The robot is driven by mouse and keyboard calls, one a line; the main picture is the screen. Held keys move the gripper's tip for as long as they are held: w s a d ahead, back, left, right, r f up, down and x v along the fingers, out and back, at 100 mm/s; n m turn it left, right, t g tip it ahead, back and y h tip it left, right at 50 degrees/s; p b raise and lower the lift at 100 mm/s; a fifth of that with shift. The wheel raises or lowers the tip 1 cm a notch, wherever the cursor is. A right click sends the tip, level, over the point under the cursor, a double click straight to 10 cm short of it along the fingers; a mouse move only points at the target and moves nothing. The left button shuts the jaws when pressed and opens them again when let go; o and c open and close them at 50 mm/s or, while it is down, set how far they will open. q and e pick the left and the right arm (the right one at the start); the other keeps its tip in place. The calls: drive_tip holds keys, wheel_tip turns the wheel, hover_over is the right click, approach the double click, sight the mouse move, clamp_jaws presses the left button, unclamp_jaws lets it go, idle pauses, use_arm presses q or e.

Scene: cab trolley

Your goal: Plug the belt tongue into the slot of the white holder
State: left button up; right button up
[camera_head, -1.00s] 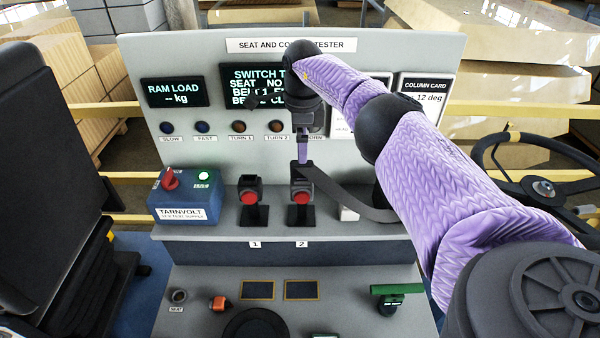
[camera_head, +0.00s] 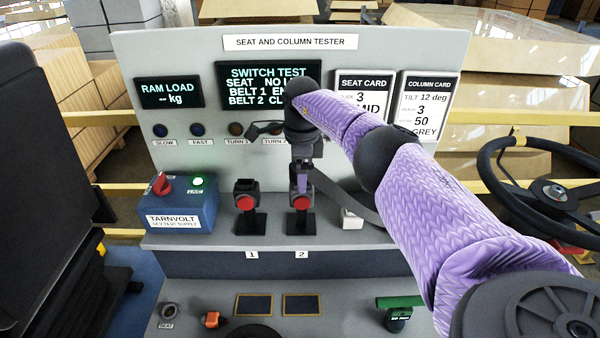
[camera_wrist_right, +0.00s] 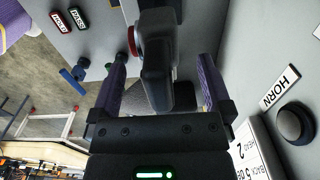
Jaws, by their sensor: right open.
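The right gripper (camera_head: 302,182) points down above the second stand, with its jaws open. In the right wrist view its fingers (camera_wrist_right: 163,62) stand on either side of a dark block, apparently the belt tongue (camera_wrist_right: 156,78), at the buckle with the red button (camera_wrist_right: 132,40). Gaps show on both sides of the block. In the head view this buckle (camera_head: 301,203) is over label 2, and a dark strap (camera_head: 365,208) runs from it to the right. The white holder (camera_head: 352,220) is right of the buckle, partly behind the strap; its slot cannot be made out. The left gripper is out of view.
Another red-button buckle (camera_head: 245,203) stands over label 1. A blue supply box (camera_head: 180,205) is at the shelf's left. The tester panel (camera_head: 420,60) rises behind. A steering wheel (camera_head: 550,195) is at right, a black seat (camera_head: 35,150) at left.

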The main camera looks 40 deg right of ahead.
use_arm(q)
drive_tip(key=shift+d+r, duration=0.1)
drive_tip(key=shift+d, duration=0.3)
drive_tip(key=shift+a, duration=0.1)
use_arm(e)
drive_tip(key=c, duration=1.1)
drive_tip(key=shift+c, duration=1.1)
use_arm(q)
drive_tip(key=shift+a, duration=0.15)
use_arm(e)
clamp_jaws()
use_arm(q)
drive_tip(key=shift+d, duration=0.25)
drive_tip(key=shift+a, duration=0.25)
